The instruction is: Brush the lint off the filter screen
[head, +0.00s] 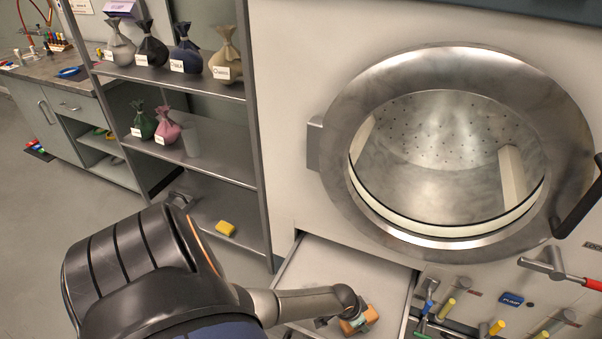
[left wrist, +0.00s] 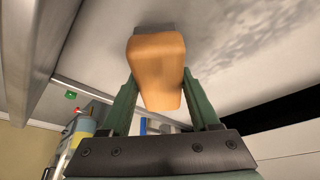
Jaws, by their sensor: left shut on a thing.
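My left gripper (head: 352,316) reaches in from the left, below the round machine door. It is shut on a brush with an orange-brown wooden block (head: 364,320). In the left wrist view the brush (left wrist: 158,72) sits between the two green fingers (left wrist: 160,112), its dark end close to a pale surface. That pale surface, seemingly the filter screen (left wrist: 215,75), carries a grey speckled patch that looks like lint (left wrist: 245,38). In the head view the pale panel (head: 335,268) lies in a metal-edged opening under the door. Contact between brush and panel cannot be told. My right gripper is out of view.
The round steel door (head: 350,85) is above the panel. Several coloured-handled tools (head: 445,308) hang at the lower right. A shelf unit (head: 215,165) with tied bags stands left; a yellow block (head: 226,228) lies on its low shelf.

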